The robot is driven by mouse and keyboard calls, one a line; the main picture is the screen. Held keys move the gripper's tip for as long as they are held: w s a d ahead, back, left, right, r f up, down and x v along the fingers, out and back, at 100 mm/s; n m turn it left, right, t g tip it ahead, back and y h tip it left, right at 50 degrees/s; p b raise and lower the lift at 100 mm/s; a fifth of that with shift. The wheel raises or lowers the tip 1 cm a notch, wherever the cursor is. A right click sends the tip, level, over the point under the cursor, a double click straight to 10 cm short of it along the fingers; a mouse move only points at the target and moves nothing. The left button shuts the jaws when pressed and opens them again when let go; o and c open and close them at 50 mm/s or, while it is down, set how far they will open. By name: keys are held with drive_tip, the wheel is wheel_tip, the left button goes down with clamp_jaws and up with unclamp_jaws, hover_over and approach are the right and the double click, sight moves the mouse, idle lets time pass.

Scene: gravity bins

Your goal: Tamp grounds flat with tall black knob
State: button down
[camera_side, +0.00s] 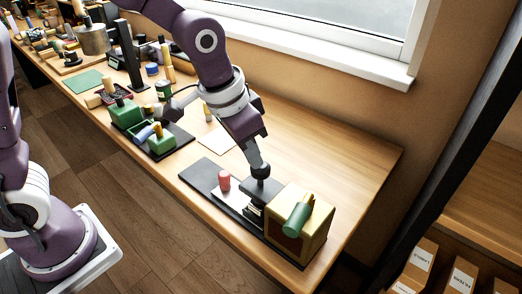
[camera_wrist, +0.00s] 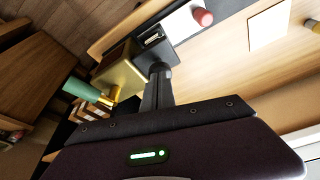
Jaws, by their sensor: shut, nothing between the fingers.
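My gripper (camera_side: 259,168) points down over the dark station near the front right end of the bench, left of the yellow box. It is shut and empty. In the wrist view its dark fingers (camera_wrist: 157,88) end at a rounded black piece (camera_wrist: 158,68), which may be the top of the black knob; I cannot tell whether they touch. Below the fingertips in the side view is a dark block (camera_side: 262,191) on a stacked black and pale holder. The dark block also shows in the wrist view (camera_wrist: 153,36). The grounds are hidden from both views.
A yellow box (camera_side: 318,222) with a green-handled tool (camera_side: 297,218) stands close on the right. A red cylinder (camera_side: 224,181) stands on a white plate to the left, on a black base (camera_side: 199,178). Several green blocks stand farther left. Bench behind the station is clear.

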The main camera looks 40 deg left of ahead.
drive_tip(key=shift+f, duration=1.2)
drive_tip(key=shift+r, duration=3.15)
drive_tip(key=shift+r, duration=2.5)
